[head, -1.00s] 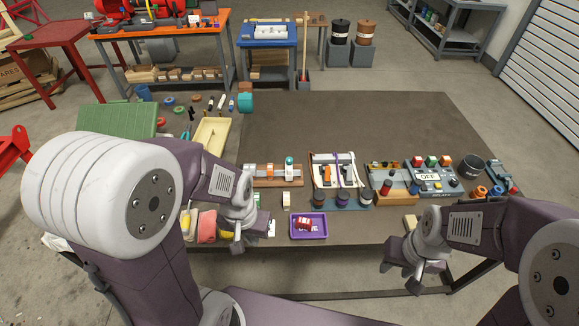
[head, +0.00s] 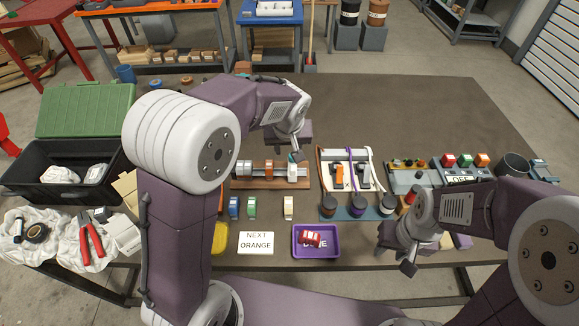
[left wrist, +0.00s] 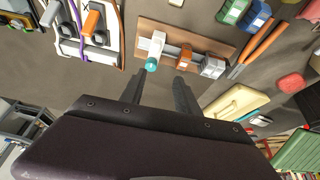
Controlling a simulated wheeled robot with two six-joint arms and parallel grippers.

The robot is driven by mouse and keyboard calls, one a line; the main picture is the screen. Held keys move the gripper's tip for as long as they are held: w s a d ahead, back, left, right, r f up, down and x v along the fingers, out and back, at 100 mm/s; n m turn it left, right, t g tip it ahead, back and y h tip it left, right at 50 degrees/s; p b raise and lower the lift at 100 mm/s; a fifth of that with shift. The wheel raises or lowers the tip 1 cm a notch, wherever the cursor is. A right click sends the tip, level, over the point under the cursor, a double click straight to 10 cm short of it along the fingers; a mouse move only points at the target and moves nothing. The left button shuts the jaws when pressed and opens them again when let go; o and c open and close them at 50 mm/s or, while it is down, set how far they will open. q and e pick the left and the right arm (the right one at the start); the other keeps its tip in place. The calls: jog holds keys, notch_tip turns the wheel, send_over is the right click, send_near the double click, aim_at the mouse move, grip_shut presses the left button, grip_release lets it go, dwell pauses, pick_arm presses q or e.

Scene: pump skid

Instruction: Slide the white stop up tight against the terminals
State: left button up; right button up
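A brown board (head: 243,184) carries a metal rail (head: 279,171) with terminals on it. The orange terminal (head: 267,168) sits right of the grey terminals (head: 243,168). The white stop (head: 293,172), with a teal top, stands at the rail's right part. In the left wrist view, the white stop (left wrist: 156,44) is left of the orange terminal (left wrist: 185,56), with bare rail between them. My left gripper (head: 291,150) is above and behind the stop, its fingers (left wrist: 160,80) apart and empty. My right gripper (head: 395,254) hangs open at the table's front edge, away from the board.
A purple tray (head: 316,253) with a red block and a "NEXT ORANGE" card (head: 257,243) lie in front. Loose coloured terminals (head: 249,208) stand before the board. A white panel with cables (head: 345,160) is close on the right.

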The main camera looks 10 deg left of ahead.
aim_at(293, 168)
pick_arm(q)
jog(key=f, duration=0.3)
jog(key=w+f, duration=0.1)
jog(key=f, duration=0.3)
jog(key=w+d+f+b, duration=0.1)
jog(key=f, duration=0.3)
jog(key=shift+d, duration=0.1)
jog(key=shift+r+m, duration=0.1)
jog(key=shift+m, duration=0.2)
grip_shut()
dwell(0.9)
